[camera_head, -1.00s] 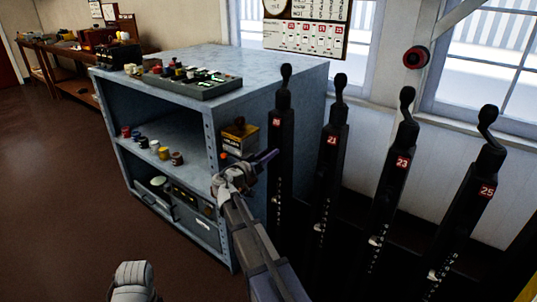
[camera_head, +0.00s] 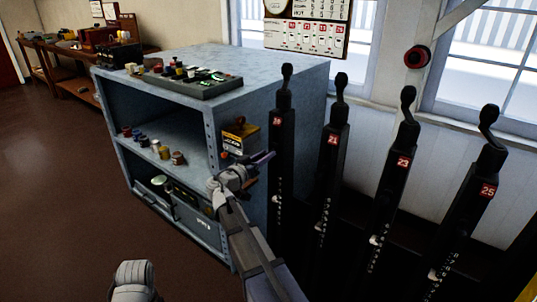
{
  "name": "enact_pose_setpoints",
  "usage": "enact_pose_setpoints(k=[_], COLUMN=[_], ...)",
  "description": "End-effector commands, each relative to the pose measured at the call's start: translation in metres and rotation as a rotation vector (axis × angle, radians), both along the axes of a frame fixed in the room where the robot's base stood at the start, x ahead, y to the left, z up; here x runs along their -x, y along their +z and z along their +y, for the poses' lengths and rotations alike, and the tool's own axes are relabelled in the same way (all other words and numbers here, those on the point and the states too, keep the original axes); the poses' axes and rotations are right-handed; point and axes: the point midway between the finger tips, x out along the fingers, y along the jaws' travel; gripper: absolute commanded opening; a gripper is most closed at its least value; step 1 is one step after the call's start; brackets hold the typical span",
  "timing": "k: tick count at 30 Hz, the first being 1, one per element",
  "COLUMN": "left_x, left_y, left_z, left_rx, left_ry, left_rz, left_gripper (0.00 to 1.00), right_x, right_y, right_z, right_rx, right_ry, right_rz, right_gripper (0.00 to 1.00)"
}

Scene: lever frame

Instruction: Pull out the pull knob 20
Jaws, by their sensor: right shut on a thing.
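Lever post 20 (camera_head: 280,150) is a black upright post with a red number plate, the leftmost in a row of similar posts. My right gripper (camera_head: 264,158) is at the left side of this post, below the number plate. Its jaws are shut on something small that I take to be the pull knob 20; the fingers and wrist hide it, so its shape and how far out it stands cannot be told. A grey part of my left arm shows at the bottom left; no left fingers are visible.
Lever posts 21 (camera_head: 332,165), 23 (camera_head: 392,180) and 25 (camera_head: 470,200) stand to the right. A blue-grey cabinet (camera_head: 285,75) stands close behind and left of my right gripper, with a small box (camera_head: 239,139) on its side. The brown floor (camera_head: 60,210) at left is clear.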

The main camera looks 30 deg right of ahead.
Motion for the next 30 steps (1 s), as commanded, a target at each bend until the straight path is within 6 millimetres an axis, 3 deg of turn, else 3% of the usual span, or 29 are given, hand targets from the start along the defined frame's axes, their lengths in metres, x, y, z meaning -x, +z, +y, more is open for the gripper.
enact_pose_setpoints(k=[6,7,15,23,30], left_x=[0.0,0.0,0.0,0.0,0.0], left_y=[0.0,0.0,0.0,0.0,0.0], left_z=[0.0,0.0,0.0,0.0,0.0], left_rx=[0.0,0.0,0.0,0.0,0.0], left_ry=[0.0,0.0,0.0,0.0,0.0], left_rz=[0.0,0.0,0.0,0.0,0.0], left_gripper=[0.5,0.5,0.5,0.5,0.5], right_x=[0.001,0.001,0.001,0.002,0.015], right_y=[-0.001,-0.001,0.0,0.0,0.0], right_z=[0.003,0.003,0.002,0.003,0.034], right_rx=[-0.002,-0.002,-0.001,-0.001,-0.001], right_ry=[0.0,0.0,0.001,0.001,0.004], right_rz=[0.0,0.0,0.0,0.0,0.0], right_gripper=[0.0,0.38,0.66,0.66,0.66])
